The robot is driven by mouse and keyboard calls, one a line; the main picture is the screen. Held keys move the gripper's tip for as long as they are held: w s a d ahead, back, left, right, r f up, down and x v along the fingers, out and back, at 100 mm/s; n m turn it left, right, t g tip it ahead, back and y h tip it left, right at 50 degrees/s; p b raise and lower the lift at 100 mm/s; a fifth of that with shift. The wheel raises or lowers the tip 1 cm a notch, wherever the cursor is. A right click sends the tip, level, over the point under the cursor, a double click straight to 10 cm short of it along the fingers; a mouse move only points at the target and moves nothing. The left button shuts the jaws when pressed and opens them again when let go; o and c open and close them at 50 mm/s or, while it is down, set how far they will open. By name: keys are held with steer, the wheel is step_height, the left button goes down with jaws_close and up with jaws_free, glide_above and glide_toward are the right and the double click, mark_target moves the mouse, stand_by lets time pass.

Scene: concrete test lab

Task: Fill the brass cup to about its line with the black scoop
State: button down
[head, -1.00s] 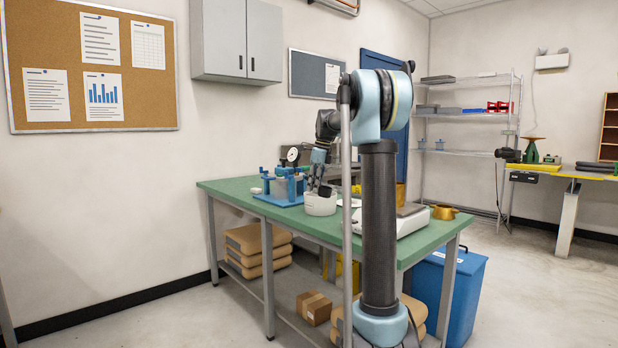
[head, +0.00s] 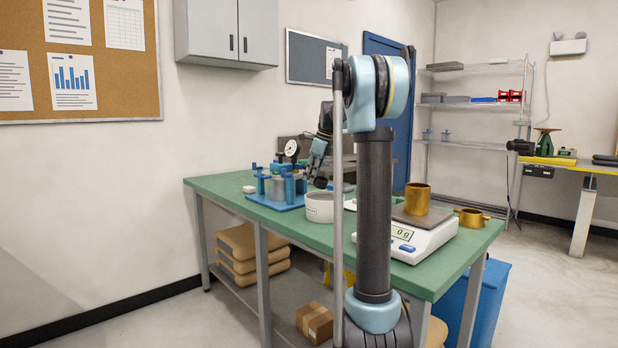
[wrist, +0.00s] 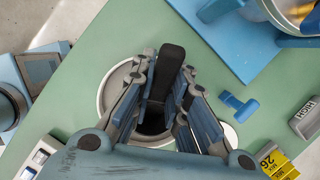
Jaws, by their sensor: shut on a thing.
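The brass cup (head: 417,199) stands upright on the plate of a white scale (head: 425,240) at the right of the green table in the head view. Its line and inside are hidden. My gripper (wrist: 165,95) is shut on the black scoop (wrist: 171,65), whose handle rises between the fingers in the wrist view. A round white tub (wrist: 104,92) lies beneath the gripper and scoop; it also shows in the head view (head: 320,208). I cannot tell whether the scoop touches its contents. In the head view my gripper (head: 319,180) is at the tub's far side.
A blue fixture (head: 283,188) with a dial gauge stands left of the tub. A second brass vessel (head: 472,218) lies right of the scale. A blue T-shaped piece (wrist: 238,106) is beside the tub in the wrist view. My arm column hides part of the table between tub and scale.

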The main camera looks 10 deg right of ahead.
mark_target(317, 180)
steer(key=shift+d+f+y, duration=0.3)
steer(key=shift+f+y, duration=0.1)
steer(key=shift+y, duration=0.1)
steer(key=f+y, duration=0.1)
steer(key=t+y, duration=0.1)
steer(key=f+y, duration=0.1)
steer(key=shift+s+d+f+t, duration=0.3)
steer(key=shift+d+t, duration=0.1)
steer(key=shift+s+d+f, duration=0.3)
steer(key=shift+d+f, duration=0.1)
steer(key=shift+d, duration=0.25)
steer(key=shift+s+d+f, duration=0.35)
steer(key=shift+d, duration=0.35)
steer(key=shift+s+d+f, duration=0.3)
steer(key=shift+d+f, duration=0.1)
steer(key=shift+d, duration=0.25)
steer(key=shift+w+a+r+g+h, duration=0.25)
steer(key=shift+a+r+g+h, duration=0.3)
steer(key=shift+h, duration=0.6)
steer(key=shift+w+a+r+g+h, duration=0.2)
steer(key=shift+a+r+g+h, duration=0.4)
steer(key=shift+h, duration=0.5)
steer(key=shift+w+a+r+g+h, duration=0.35)
steer(key=shift+r+h, duration=0.3)
steer(key=shift+h, duration=0.5)
steer(key=shift+s, duration=0.1)
